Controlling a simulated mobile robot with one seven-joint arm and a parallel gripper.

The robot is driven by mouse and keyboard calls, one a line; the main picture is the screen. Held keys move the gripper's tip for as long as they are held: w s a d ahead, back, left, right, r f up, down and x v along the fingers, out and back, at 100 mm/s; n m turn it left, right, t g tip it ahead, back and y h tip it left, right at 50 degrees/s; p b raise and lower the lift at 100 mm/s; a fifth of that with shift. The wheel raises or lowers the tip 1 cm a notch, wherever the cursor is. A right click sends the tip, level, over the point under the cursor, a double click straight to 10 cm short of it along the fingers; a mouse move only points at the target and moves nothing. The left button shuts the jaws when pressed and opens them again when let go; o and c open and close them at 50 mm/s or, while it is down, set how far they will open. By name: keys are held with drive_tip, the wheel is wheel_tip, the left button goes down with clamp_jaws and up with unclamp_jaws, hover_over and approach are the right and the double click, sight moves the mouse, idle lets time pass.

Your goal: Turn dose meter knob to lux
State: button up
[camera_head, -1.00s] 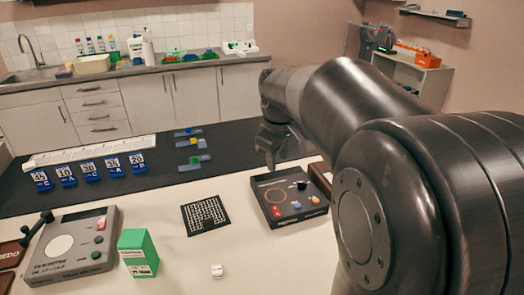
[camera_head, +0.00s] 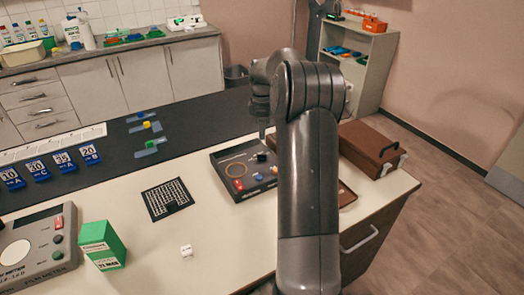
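A dark control box (camera_head: 226,158) sits on the white table, left of my arm. Its top has a tan ring, a red switch (camera_head: 238,184), a blue knob (camera_head: 257,177), an orange knob (camera_head: 274,169) and a black knob (camera_head: 262,157). A grey device (camera_head: 40,236) at the lower left has a white disc, red and green buttons, and lettering that seems to read "meter". I cannot tell which is the dose meter or read any "lux" mark. My gripper (camera_head: 263,128) points down near the control box's far edge. Its fingers are too dark and overlapped to read.
A brown case (camera_head: 368,148) stands right of my arm. Blue number tags (camera_head: 64,162) line the dark mat (camera_head: 110,160).

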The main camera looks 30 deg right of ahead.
sight(262, 153)
wheel_tip(262, 153, down, 10)
drive_tip(key=shift+r, duration=0.1)
drive_tip(key=shift+c, duration=0.6)
clamp_jaws()
